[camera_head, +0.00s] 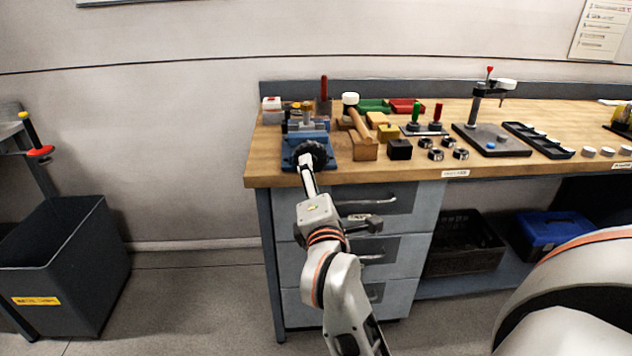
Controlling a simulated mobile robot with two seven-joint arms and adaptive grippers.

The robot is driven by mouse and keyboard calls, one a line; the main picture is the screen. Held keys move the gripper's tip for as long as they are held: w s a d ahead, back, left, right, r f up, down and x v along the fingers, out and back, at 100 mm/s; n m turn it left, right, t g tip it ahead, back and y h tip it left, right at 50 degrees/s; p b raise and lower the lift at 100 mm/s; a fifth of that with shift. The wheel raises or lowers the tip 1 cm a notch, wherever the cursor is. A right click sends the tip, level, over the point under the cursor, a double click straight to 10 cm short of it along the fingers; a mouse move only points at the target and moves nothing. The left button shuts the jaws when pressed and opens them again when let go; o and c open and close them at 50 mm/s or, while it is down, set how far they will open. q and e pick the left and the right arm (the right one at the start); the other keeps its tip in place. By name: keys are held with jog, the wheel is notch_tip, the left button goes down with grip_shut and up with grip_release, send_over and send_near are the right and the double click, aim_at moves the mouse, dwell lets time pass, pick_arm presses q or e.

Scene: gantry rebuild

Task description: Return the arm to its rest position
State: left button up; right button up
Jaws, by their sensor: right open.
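My right arm comes up from the bottom middle of the head view, white with orange bands. Its gripper (340,192) is in front of the workbench's left end, over the drawer fronts. It is open and I see nothing between its fingers. One finger reaches up across the bench's front edge and, in the picture, overlaps a round black knob in front of a blue vise (325,150). I cannot tell whether they touch. The other finger is to the right, in front of the drawers. My left gripper is not in view.
The wooden workbench (480,172) carries a wooden block with a mallet (361,140), a black cube (400,149), several dark nuts and a black stand plate (491,141). Grey drawers (403,262) are below. A dark bin (65,265) stands left; floor between is clear.

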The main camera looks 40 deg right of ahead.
dwell(0.3)
